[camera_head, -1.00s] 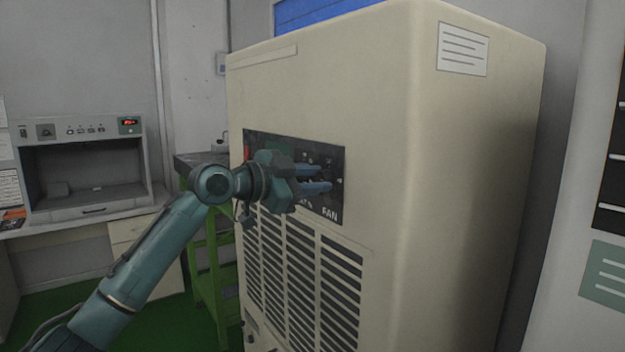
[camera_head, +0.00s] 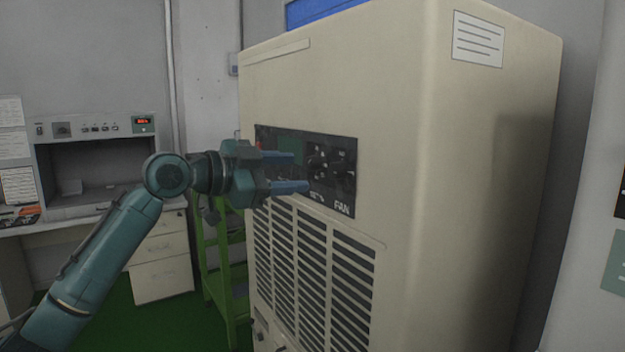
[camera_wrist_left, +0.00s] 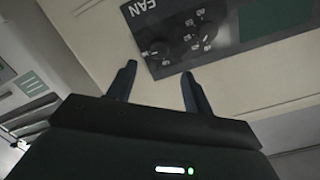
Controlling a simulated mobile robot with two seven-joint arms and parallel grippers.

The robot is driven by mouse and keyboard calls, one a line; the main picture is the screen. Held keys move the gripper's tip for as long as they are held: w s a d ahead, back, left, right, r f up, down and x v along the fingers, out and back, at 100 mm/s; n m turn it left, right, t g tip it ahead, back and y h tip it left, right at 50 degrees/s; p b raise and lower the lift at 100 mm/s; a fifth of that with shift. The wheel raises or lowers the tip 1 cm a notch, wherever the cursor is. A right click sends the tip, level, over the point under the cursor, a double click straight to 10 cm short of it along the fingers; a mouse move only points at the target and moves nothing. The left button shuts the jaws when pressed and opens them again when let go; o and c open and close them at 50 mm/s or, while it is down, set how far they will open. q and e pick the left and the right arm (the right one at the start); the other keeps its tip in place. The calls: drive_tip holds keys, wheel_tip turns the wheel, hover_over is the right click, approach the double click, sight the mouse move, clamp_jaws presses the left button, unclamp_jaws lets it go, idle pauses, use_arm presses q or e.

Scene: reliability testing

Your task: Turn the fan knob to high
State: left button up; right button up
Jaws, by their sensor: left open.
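The dark control panel (camera_head: 348,192) is on the front of a tall beige cabinet (camera_head: 400,100). It carries dark knobs and white markings, with the word FAN at its lower right. The fan knob (camera_head: 341,172) is above that label; it also shows in the wrist view (camera_wrist_left: 157,50). Its pointer setting is too small to read. My left gripper (camera_head: 306,171) is open and empty, in front of the panel. In the wrist view, its two fingertips (camera_wrist_left: 159,68) are apart, with the fan knob beyond them. My right gripper is not in view.
A vented grille (camera_head: 310,260) is below the panel. A green stand (camera_head: 225,265) is left of the cabinet. A grey hood-like unit (camera_head: 95,165) with a red display sits on a bench at the left.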

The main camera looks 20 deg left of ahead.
use_arm(q)
drive_tip(key=b+v, duration=0.1)
drive_tip(key=v, duration=0.4)
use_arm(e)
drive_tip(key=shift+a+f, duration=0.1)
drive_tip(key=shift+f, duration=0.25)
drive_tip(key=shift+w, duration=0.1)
